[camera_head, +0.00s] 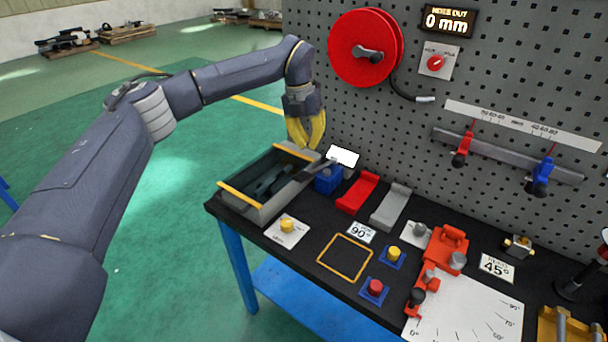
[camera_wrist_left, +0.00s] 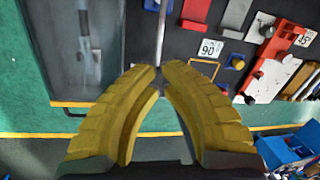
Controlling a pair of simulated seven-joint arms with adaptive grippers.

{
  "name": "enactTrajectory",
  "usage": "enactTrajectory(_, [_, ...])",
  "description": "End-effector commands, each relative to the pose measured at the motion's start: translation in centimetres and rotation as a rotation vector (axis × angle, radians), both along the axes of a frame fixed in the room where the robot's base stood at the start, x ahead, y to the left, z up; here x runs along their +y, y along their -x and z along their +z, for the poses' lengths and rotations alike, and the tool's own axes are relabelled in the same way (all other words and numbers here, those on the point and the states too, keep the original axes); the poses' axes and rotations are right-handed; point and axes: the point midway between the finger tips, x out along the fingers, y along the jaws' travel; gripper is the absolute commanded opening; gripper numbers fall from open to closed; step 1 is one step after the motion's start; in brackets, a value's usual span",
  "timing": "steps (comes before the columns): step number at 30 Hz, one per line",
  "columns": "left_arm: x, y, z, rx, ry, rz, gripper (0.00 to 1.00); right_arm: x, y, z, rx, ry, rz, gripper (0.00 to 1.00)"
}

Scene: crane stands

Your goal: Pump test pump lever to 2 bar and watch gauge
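The test pump has a blue body (camera_head: 328,180) beside the grey box. A small white panel (camera_head: 342,157), perhaps the gauge, shows behind the pump, with no reading that I can make out. My left gripper (camera_head: 308,148) is above and behind the lever, with yellow fingers pointing down and a narrow gap between the tips. In the left wrist view the rod (camera_wrist_left: 161,35) runs toward that gap; I see no grip on it. My right gripper is out of view.
The open grey box (camera_head: 240,205) with yellow rims stands at the bench's left end. Red (camera_head: 358,194) and grey (camera_head: 391,206) brackets stand right of the pump. A pegboard wall with a red reel (camera_head: 364,47) rises behind. Open floor lies left of the bench.

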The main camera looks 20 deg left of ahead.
Motion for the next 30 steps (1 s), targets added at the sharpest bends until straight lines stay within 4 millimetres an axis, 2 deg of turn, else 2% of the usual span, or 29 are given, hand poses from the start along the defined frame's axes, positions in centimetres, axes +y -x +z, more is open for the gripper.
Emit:
enactTrajectory(4, [0.0,2.0,0.7,0.053,-0.095,-0.050,0.00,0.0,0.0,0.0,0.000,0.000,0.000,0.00])
enactTrajectory(10, [0.4,3.5,1.2,0.098,-0.162,-0.078,0.00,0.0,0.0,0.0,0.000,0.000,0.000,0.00])
enactTrajectory(24, [0.5,3.8,1.3,0.108,-0.178,-0.084,0.00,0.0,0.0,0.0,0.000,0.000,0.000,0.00])
enactTrajectory(30, [0.5,3.9,0.5,0.110,-0.177,-0.084,0.00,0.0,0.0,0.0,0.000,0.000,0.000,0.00])
